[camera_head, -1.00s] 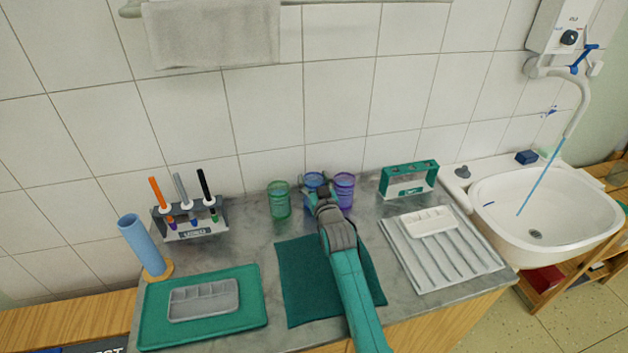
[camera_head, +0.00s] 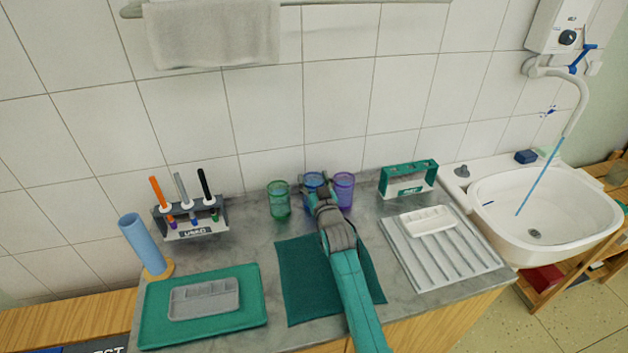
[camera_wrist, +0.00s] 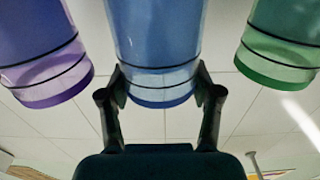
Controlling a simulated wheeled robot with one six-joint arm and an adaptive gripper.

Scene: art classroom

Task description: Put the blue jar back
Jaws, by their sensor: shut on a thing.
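The blue jar (camera_head: 314,180) stands at the back of the counter, between the green jar (camera_head: 279,200) on its left and the purple jar (camera_head: 343,190) on its right. My gripper (camera_head: 318,190) is shut on the blue jar and hides much of it in the head view. In the wrist view the two fingers (camera_wrist: 160,90) press on both sides of the blue jar (camera_wrist: 158,45). There the purple jar (camera_wrist: 45,50) is on the left and the green jar (camera_wrist: 285,45) on the right, both apart from my fingers.
A teal cloth (camera_head: 298,290) lies under my arm. A marker rack (camera_head: 190,224), a green tray (camera_head: 205,327) and a blue cylinder (camera_head: 142,245) are at left. A teal holder (camera_head: 409,180), a ribbed drainer (camera_head: 450,262) and the sink (camera_head: 545,215) are at right.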

